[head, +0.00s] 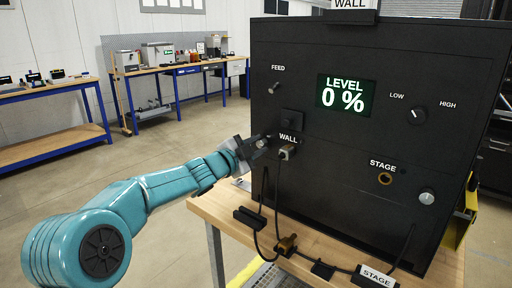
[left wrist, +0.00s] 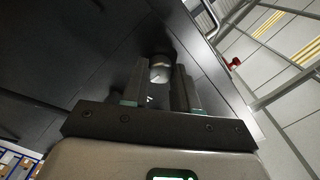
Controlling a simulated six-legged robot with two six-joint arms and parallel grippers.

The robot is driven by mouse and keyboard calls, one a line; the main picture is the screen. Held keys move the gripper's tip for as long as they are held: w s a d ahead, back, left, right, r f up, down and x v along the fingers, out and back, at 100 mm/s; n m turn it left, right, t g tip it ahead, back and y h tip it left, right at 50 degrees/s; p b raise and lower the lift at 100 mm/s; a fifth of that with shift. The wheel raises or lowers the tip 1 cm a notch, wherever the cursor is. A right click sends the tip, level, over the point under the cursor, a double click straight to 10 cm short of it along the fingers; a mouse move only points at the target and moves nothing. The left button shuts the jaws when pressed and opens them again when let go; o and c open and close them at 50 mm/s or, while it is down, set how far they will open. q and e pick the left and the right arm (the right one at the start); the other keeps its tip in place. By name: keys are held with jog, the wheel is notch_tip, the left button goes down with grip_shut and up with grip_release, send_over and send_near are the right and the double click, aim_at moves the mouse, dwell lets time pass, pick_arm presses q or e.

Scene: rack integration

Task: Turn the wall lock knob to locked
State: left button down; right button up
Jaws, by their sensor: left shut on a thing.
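The black panel (head: 340,155) stands upright on a wooden bench, with a WALL label and a connector (head: 288,151) plugged in below it. My left gripper (head: 262,142) reaches the panel's left side, left of the WALL label. It is shut on the wall lock knob, which is mostly hidden by the fingers in the head view. In the left wrist view the round, silvery knob (left wrist: 160,72) shows between the two fingers of the gripper (left wrist: 158,88). How far the knob is turned is unclear. My right gripper is not in view.
The panel's screen (head: 345,93) reads LEVEL 0 %. A FEED switch (head: 274,88), a LOW/HIGH knob (head: 418,115) and a STAGE socket (head: 385,179) are also on it. Black cables hang down to the wooden bench (head: 215,208). Blue-legged workbenches stand behind.

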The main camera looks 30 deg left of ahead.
pick_arm(q)
jog(key=c, duration=0.9)
grip_release()
jog(key=shift+o, duration=0.2)
jog(key=shift+s, duration=0.15)
jog(key=s+a+b, duration=0.1)
jog(key=s, duration=1.5)
jog(key=shift+s+a, duration=0.1)
jog(key=shift+a, duration=0.05)
